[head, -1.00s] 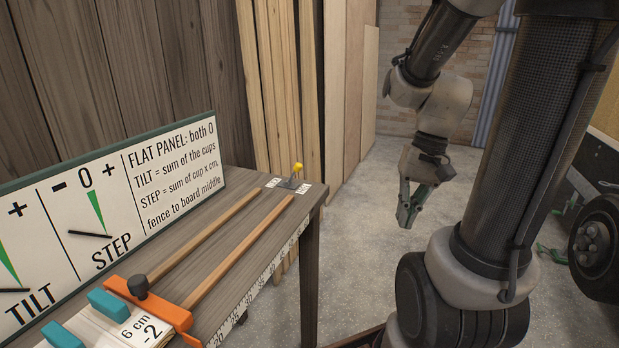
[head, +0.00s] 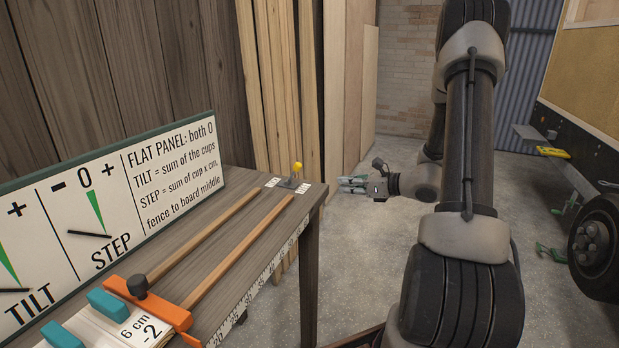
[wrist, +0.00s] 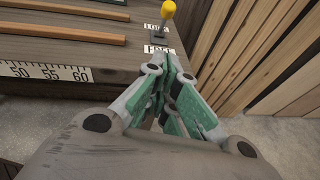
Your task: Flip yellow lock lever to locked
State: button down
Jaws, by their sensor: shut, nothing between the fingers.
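The yellow-knobbed lock lever (head: 297,168) stands at the far right end of the bench top, between two small white labels. In the wrist view the gripper (wrist: 170,62) points toward the FREE label.
The bench (head: 222,235) carries two wooden rails, an orange fence (head: 150,303) with a black knob, teal blocks and a scale along its front edge. A sign board (head: 130,195) stands behind. Planks (head: 282,80) lean beyond the bench. Open concrete floor lies to the right.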

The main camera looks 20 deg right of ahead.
aim_at(317, 194)
dwell(0.3)
jog(key=shift+a, duration=0.1)
jog(key=x, duration=1)
jog(key=shift+a, duration=0.1)
jog(key=shift+w+a+r, duration=0.35)
jog(key=shift+w+r, duration=0.1)
jog(key=shift+w, duration=0.15)
jog(key=shift+w+a+r, duration=0.35)
jog(key=shift+w+r, duration=0.05)
jog(key=shift+w, duration=0.2)
jog(key=shift+w+a+r, duration=0.15)
jog(key=shift+w+r, duration=0.05)
jog(key=shift+w, duration=0.05)
jog(key=shift+r, duration=0.15)
